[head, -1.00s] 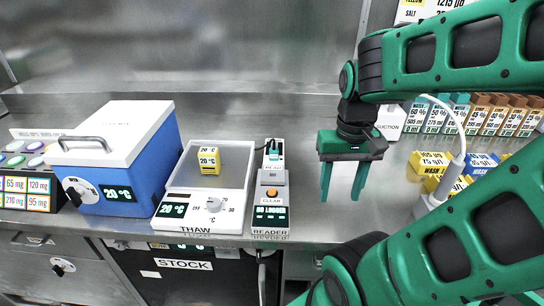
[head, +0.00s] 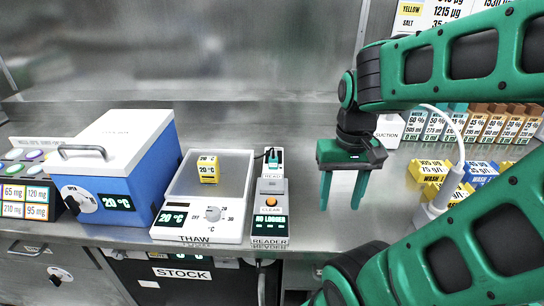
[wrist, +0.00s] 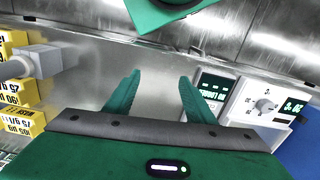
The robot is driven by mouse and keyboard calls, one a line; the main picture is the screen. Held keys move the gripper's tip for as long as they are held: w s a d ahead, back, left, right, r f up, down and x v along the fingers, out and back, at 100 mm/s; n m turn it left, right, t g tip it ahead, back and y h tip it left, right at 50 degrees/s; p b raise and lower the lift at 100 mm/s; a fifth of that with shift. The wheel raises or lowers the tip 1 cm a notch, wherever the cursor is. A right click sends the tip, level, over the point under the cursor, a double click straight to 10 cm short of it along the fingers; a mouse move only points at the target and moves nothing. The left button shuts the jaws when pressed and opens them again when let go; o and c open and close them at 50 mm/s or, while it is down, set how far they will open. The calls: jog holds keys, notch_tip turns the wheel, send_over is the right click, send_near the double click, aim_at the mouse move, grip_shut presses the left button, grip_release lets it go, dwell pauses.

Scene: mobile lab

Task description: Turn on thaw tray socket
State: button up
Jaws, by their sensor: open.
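The thaw tray (head: 228,205) is a white unit labelled THAW on the bench, with a clear-walled pan, a 20 °C display and a round knob (head: 212,214) marked OFF. A yellow block (head: 207,169) sits in its pan. The tray's knob also shows at the right of the wrist view (wrist: 265,105). I cannot make out a socket for the tray. My gripper (head: 340,206) is open and empty, fingers pointing down, right of the reader and above the bench. In the wrist view its two fingers (wrist: 159,77) stand apart with nothing between them.
The reader (head: 271,203), with an orange button and a thin dark cord at its back, stands between the tray and my gripper. A blue box (head: 143,178) with a white lid stands left. Yellow wash blocks (head: 428,171) and a white cabled device are right.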

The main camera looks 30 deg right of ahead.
jog(key=shift+s+d+r, duration=0.1)
jog(key=shift+s+r, duration=0.3)
jog(key=shift+r, duration=0.05)
jog(key=c, duration=1)
jog(key=shift+m+t+h, duration=0.3)
jog(key=shift+t+h, duration=0.1)
jog(key=shift+h, duration=0.2)
jog(key=w+d+r, duration=0.1)
jog(key=w, duration=0.5)
jog(key=w+d+r, duration=0.2)
jog(key=w, duration=0.4)
jog(key=w+d+r, duration=0.1)
jog(key=w+d, duration=0.1)
jog(key=w, duration=0.4)
jog(key=shift+w+r, duration=0.2)
grip_shut()
jog(key=w+d+f+t, duration=0.1)
jog(key=w+d, duration=0.1)
jog(key=w, duration=1.8)
jog(key=shift+f, duration=0.1)
